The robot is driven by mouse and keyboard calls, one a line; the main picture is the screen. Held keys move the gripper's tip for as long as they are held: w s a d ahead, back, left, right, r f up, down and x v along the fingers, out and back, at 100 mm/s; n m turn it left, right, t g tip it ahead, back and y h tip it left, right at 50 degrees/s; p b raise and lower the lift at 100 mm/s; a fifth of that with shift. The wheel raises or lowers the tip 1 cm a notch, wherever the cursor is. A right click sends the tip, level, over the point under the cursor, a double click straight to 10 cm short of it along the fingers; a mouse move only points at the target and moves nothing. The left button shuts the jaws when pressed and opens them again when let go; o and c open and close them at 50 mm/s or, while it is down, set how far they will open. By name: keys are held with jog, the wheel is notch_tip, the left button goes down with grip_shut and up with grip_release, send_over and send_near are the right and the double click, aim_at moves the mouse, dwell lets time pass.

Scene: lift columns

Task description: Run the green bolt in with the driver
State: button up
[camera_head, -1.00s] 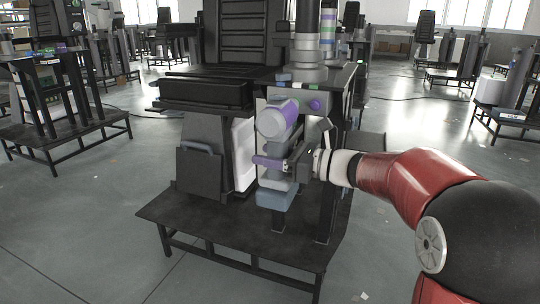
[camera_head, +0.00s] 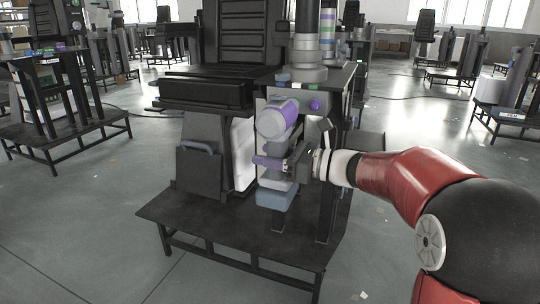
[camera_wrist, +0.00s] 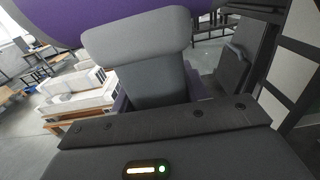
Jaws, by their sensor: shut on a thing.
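The driver (camera_head: 277,118) is a grey and purple power tool in front of the lift column, in the middle of the head view. Its rounded body is at the top and a blue-grey block (camera_head: 274,199) is at its lower end. My gripper (camera_head: 290,163) is shut on the driver below the body, coming from the right. In the wrist view the purple underside of the driver (camera_wrist: 85,22) fills the upper left. I cannot make out the green bolt for certain; the driver and gripper cover part of the column front. I cannot tell whether the driver's tip touches anything.
The lift column stands on a dark low platform (camera_head: 190,225), with a black seat (camera_head: 205,92) and a white panel (camera_head: 243,153) left of the driver. A purple knob (camera_head: 314,105) sits just right of the driver. Open floor lies in front and to the right.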

jog(key=shift+w+d+r+p, duration=0.1)
jog(key=shift+w+d+p, duration=0.15)
jog(key=shift+w+p, duration=0.25)
dwell(0.9)
jog(key=shift+w+d+p, duration=0.2)
jog(key=shift+w+p, duration=0.5)
jog(key=shift+p, duration=0.5)
dwell(2.5)
jog(key=shift+s+a+b, duration=0.2)
jog(key=shift+s+a, duration=0.1)
jog(key=shift+s, duration=0.5)
jog(key=shift+s+a+b, duration=0.2)
jog(key=shift+s+a, duration=0.05)
jog(key=shift+s, duration=0.55)
jog(key=shift+s+a+b, duration=0.2)
jog(key=shift+s+a, duration=0.1)
jog(key=shift+s, duration=0.5)
jog(key=shift+s+a, duration=0.25)
jog(key=shift+s, duration=0.35)
jog(key=shift+s+a, duration=0.2)
jog(key=shift+s, duration=0.45)
jog(key=shift+s+a, duration=0.25)
jog(key=shift+s, duration=0.35)
